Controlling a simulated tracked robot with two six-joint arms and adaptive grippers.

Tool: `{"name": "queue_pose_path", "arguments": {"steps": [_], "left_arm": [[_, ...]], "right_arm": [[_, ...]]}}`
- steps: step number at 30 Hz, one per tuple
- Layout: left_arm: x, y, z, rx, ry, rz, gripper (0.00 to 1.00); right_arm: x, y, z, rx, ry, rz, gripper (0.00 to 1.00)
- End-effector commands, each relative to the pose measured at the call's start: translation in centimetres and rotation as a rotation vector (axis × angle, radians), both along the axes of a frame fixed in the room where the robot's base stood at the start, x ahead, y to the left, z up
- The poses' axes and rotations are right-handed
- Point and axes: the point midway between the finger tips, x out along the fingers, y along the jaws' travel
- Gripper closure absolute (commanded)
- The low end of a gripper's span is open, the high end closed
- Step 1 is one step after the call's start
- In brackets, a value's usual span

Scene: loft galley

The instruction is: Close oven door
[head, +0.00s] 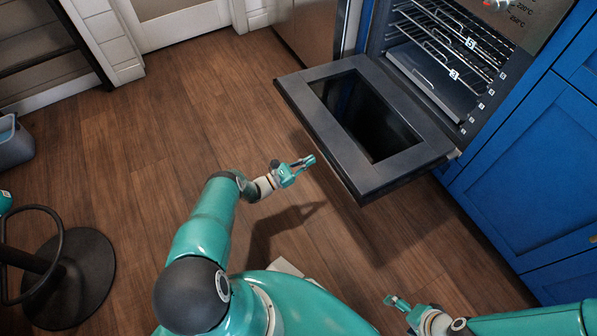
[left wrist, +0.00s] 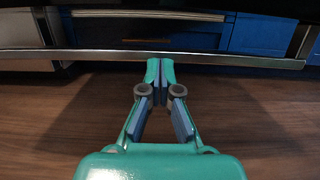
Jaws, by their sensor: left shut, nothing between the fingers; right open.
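The oven door (head: 408,164) is dark with a black glass window and is folded down flat, fully open, in front of the oven (head: 440,50). My left gripper (head: 306,163) is shut and empty, just left of the door's outer edge and apart from it in the head view. In the left wrist view the shut fingers (left wrist: 160,75) point toward a long grey edge (left wrist: 180,57), which appears to be the door's edge. My right gripper (head: 395,303) is open and empty, at the bottom of the head view, below the door's near corner.
Wire racks (head: 450,40) and a tray sit inside the oven. Blue cabinets (head: 535,170) stand to its right. A round black stand base (head: 75,280) is on the wooden floor (head: 150,200) at the left. The floor left of the door is clear.

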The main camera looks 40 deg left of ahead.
Motion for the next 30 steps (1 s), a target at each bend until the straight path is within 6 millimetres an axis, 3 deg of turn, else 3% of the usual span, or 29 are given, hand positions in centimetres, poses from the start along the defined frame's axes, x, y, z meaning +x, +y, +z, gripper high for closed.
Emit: {"name": "queue_pose_path", "arguments": {"steps": [2, 4, 9, 21, 22, 24, 30], "left_arm": [[1.5, -0.7, 0.2, 0.002, -0.003, -0.004, 1.00], [1.5, -0.5, 2.1, 0.000, 0.000, 0.000, 1.00], [1.5, -0.6, 3.7, 0.000, 0.001, -0.001, 1.00], [1.5, -0.6, 4.2, 0.000, 0.001, 0.000, 1.00], [1.5, -3.1, 4.4, -0.009, 0.006, -0.008, 1.00], [1.4, -1.5, 4.2, 0.000, 0.002, 0.001, 1.00], [1.2, -0.2, 5.2, 0.007, 0.013, 0.008, 1.00]], "right_arm": [[0.0, 0.0, -0.4, 0.000, 0.000, 0.000, 0.08], [0.0, 0.0, 1.0, 0.000, 0.000, 0.000, 0.08], [0.0, 0.0, 1.8, 0.000, 0.000, 0.000, 0.08], [0.0, 0.0, 1.9, 0.000, 0.000, 0.000, 0.08], [0.2, -0.3, 1.9, -0.001, -0.001, -0.014, 0.08], [0.0, 0.0, 1.9, 0.000, 0.001, 0.000, 0.08], [0.0, 0.0, 3.0, 0.000, 0.000, 0.000, 0.08]]}}
